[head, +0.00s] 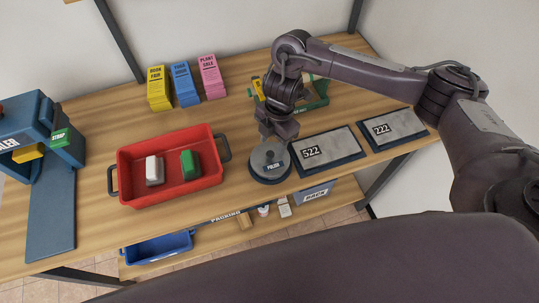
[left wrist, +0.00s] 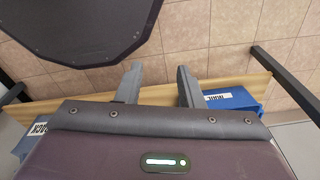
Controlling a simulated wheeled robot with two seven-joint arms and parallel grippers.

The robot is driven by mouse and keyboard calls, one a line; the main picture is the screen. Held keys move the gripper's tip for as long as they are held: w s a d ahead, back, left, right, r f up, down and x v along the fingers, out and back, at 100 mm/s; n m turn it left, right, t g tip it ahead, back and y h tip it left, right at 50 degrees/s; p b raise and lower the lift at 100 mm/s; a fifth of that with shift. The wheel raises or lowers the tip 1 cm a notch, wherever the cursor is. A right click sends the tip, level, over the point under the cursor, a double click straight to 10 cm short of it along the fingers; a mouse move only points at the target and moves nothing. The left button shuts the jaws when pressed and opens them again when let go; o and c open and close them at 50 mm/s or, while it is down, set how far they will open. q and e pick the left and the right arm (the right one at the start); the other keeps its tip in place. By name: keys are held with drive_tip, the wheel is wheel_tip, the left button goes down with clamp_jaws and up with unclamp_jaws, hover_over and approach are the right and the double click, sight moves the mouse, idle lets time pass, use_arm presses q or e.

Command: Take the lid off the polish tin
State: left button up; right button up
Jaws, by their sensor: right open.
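The polish tin (head: 264,176) is a round, dark grey tin with a lighter grey top (head: 268,157) and a "POLISH" label. It sits upright on the wooden table, right of the red tray. My right gripper (head: 277,137) points down at the tin's far edge, with its jaws open. The fingertips are small and partly hidden, so I cannot tell whether they touch the lid. My left gripper (left wrist: 159,85) shows only in the left wrist view, open and empty, over the floor and a shelf edge.
The red tray (head: 125,168) holds a white block (head: 154,170) and a green block (head: 190,163). Grey plates marked 522 (head: 328,150) and 222 (head: 394,129) lie right of the tin. Card stacks (head: 183,84) stand behind. A blue device (head: 50,190) stands at left.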

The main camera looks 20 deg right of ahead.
sight(270, 154)
wheel_tip(270, 154, down, 2)
drive_tip(key=shift+f, duration=0.1)
drive_tip(key=shift+w+f+p, duration=0.3)
drive_tip(key=shift+f+p, duration=0.1)
drive_tip(key=shift+f, duration=0.35)
drive_tip(key=shift+a+f, duration=0.15)
drive_tip(key=shift+f, duration=0.8)
drive_tip(key=c, duration=0.5)
drive_tip(key=shift+c, duration=1.2)
use_arm(q)
drive_tip(key=shift+s+r, duration=0.15)
drive_tip(key=shift+r, duration=0.35)
use_arm(e)
clamp_jaws()
